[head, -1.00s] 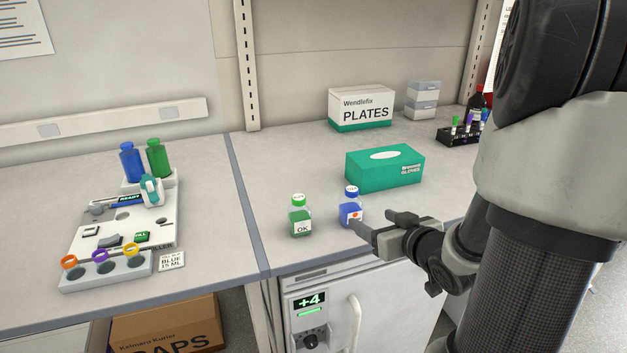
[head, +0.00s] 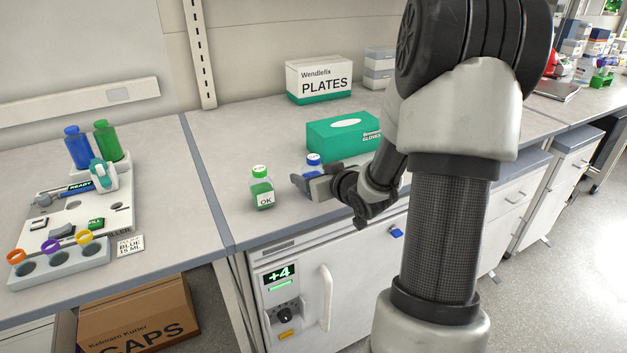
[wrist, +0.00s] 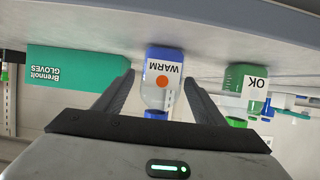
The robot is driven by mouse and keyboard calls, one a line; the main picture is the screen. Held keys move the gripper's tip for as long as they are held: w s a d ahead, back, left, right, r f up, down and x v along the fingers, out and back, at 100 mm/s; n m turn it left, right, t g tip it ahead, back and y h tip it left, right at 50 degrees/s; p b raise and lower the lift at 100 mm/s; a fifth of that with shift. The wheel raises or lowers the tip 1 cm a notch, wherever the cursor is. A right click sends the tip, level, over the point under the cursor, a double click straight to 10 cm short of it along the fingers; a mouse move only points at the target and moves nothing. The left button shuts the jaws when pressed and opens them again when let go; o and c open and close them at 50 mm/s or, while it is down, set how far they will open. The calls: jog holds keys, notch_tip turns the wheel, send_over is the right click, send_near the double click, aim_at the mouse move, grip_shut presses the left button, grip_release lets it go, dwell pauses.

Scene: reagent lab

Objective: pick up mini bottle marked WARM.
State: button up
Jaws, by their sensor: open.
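The mini bottle marked WARM (wrist: 161,82) has blue liquid, a blue cap and a white label with an orange dot. In the wrist view it appears upside down, between the two fingers of my gripper (wrist: 160,95), which are open with a gap on each side. In the head view the WARM bottle's blue cap (head: 313,159) shows behind my gripper (head: 306,183), which hides much of its body. The green bottle marked OK (head: 262,188) stands upright just left of it; it also shows in the wrist view (wrist: 243,90).
A green glove box (head: 343,137) stands behind the bottles, with a PLATES box (head: 319,82) farther back. A filler station (head: 75,215) with several bottles is on the left bench. The bench's front edge and a fridge (head: 298,290) are below my gripper.

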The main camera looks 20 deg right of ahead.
jog(key=c, duration=1.2)
